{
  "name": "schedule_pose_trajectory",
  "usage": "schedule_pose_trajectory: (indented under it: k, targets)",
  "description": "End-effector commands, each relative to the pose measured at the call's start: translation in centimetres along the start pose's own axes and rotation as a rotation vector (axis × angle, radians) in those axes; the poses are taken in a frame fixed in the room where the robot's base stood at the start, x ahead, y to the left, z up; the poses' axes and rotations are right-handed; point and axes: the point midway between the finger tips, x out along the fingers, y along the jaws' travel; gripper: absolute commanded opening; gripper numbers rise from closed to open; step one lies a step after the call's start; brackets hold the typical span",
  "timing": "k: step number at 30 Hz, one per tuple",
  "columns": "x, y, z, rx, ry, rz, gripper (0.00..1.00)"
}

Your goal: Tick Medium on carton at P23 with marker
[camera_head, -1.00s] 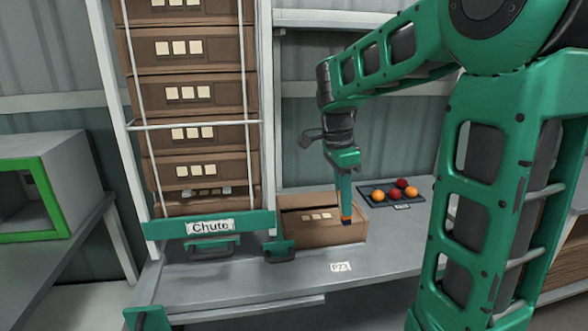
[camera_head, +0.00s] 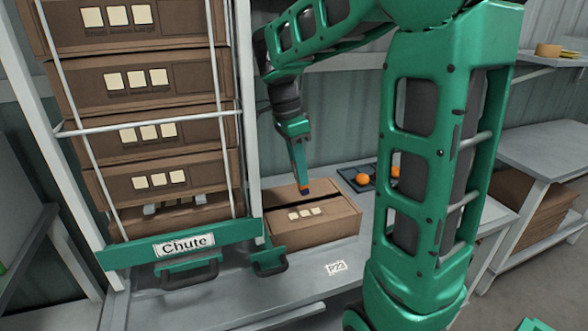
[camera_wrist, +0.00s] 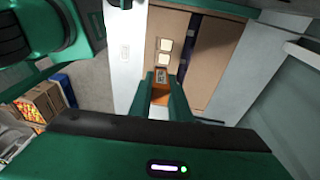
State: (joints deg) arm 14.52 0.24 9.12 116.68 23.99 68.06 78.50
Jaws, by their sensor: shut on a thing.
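A brown carton (camera_head: 330,228) stands on the grey bench behind the P23 label (camera_head: 336,266). Its face has three cream squares (camera_head: 304,213), and a dark gap runs along its top. My gripper (camera_head: 303,184) points down over the carton's top and is shut on an orange-ended marker. The orange part (camera_wrist: 160,97) shows between the fingers in the wrist view. There, two cream squares (camera_wrist: 165,52) of the carton (camera_wrist: 212,60) lie beyond the fingertips. I cannot tell whether the marker touches the carton, and I cannot read the words by the squares.
The Chute rack (camera_head: 184,245) holds several stacked cartons (camera_head: 150,80) to the left, close to the carton. Bench space in front of the carton is clear.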

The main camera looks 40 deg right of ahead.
Motion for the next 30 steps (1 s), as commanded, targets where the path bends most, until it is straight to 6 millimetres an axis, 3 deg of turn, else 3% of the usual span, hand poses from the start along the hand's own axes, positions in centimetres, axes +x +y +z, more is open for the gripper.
schedule_pose_trajectory:
  k: [18,30]
  targets:
    - [5.0,-0.5,0.5,0.005,-0.001,0.004,0.00]
    - [5.6,-0.5,0.5,0.006,-0.001,0.003,0.00]
